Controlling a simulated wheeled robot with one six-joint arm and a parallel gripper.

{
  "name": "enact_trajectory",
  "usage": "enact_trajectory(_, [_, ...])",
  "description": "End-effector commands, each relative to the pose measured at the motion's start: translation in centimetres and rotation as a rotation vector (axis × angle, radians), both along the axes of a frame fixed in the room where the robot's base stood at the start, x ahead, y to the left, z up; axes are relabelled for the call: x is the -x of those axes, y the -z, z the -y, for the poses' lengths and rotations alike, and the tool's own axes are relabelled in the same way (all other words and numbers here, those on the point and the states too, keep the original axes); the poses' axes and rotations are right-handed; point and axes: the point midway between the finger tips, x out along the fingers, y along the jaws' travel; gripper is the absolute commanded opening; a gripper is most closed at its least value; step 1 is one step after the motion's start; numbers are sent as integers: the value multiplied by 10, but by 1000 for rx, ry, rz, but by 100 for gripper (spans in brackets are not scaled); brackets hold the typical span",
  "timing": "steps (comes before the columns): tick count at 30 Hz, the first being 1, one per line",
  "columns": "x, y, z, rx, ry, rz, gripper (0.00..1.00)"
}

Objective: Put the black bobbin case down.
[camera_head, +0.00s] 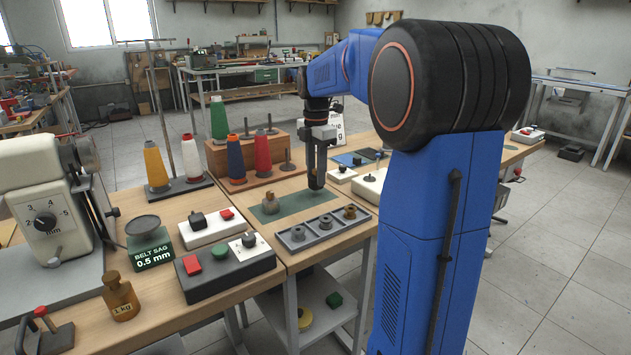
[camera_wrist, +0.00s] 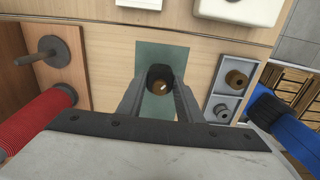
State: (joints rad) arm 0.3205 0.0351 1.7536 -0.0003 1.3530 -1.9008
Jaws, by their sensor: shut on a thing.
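My gripper (camera_head: 317,184) points down over the right end of a green mat (camera_head: 295,207) on the wooden bench. In the wrist view its fingers (camera_wrist: 160,88) are shut on the black bobbin case (camera_wrist: 160,73), a dark round piece with a brown middle. The green mat (camera_wrist: 175,56) lies below it. I cannot tell whether the case touches the mat.
A grey compartment tray (camera_head: 311,241) with several small round parts lies in front of the mat; it also shows at the right in the wrist view (camera_wrist: 228,94). A wooden thread rack (camera_head: 288,180) stands behind. Button boxes (camera_head: 222,263) are at left.

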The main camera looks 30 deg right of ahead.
Motion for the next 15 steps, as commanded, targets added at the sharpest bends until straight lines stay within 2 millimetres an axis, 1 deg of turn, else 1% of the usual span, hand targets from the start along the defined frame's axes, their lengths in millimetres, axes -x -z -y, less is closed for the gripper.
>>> enact_trajectory(3, [0, 17, 0, -1, 0, -2, 6])
enact_trajectory(6, [0, 25, 0, 0, 0, 0, 6])
enact_trajectory(15, [0, 26, 0, 0, 0, 0, 6])
